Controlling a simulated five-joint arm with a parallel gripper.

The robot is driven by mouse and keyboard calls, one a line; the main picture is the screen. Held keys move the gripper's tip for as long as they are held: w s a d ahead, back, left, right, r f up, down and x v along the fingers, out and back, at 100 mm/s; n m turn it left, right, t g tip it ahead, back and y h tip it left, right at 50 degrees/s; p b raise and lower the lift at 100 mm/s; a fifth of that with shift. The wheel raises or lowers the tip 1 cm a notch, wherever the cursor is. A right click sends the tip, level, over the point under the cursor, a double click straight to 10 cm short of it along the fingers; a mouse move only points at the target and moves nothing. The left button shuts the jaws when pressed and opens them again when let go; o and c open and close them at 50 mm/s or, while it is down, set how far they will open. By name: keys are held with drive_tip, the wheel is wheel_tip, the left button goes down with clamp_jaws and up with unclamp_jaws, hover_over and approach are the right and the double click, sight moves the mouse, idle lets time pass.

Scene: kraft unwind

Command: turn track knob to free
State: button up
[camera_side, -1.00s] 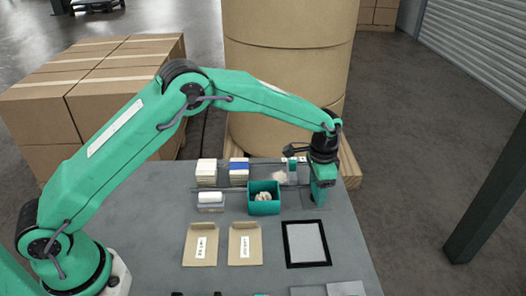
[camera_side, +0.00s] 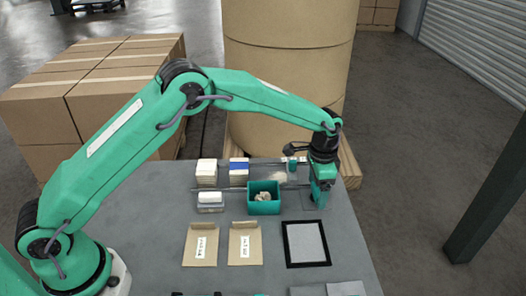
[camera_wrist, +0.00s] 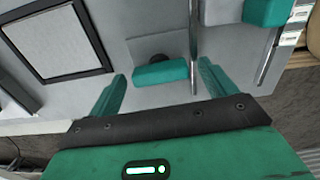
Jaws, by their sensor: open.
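The track knob (camera_wrist: 160,73) is a teal bar-shaped grip on a dark round base, seen in the wrist view beside a metal rail (camera_wrist: 194,45). It lies crosswise, slightly tilted in the picture. My gripper (camera_wrist: 162,71) is open, with one finger on each side of the knob; gaps show at both ends. In the side view my gripper (camera_side: 321,198) points down at the right end of the rails, low over the table, and hides most of the knob. Which setting the knob points to cannot be read.
A teal block (camera_wrist: 268,12) sits on the far rail by white labels. A teal bin (camera_side: 264,208) with crumpled scraps, two kraft envelopes (camera_side: 200,245) and a black-framed grey pad (camera_side: 306,244) lie nearby. A big kraft roll (camera_side: 290,70) stands behind the table.

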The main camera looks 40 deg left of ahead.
sight(317, 189)
drive_tip(key=shift+r, duration=3.9)
drive_tip(key=shift+s+a+r, duration=0.1)
drive_tip(key=shift+a+r, duration=0.15)
drive_tip(key=shift+r, duration=0.2)
drive_tip(key=s+a+r+n+t, duration=0.3)
drive_tip(key=s+a+r+n, duration=0.1)
drive_tip(key=s+a+r, duration=0.95)
drive_tip(key=s+a+n+t, duration=0.1)
drive_tip(key=s+a+n, duration=0.1)
drive_tip(key=s, duration=0.7)
drive_tip(key=s+a+n+t, duration=0.1)
drive_tip(key=s+a+n, duration=0.1)
drive_tip(key=s, duration=0.8)
drive_tip(key=shift+s+a+t, duration=0.15)
drive_tip(key=shift+a+t, duration=0.15)
drive_tip(key=shift+a, duration=0.5)
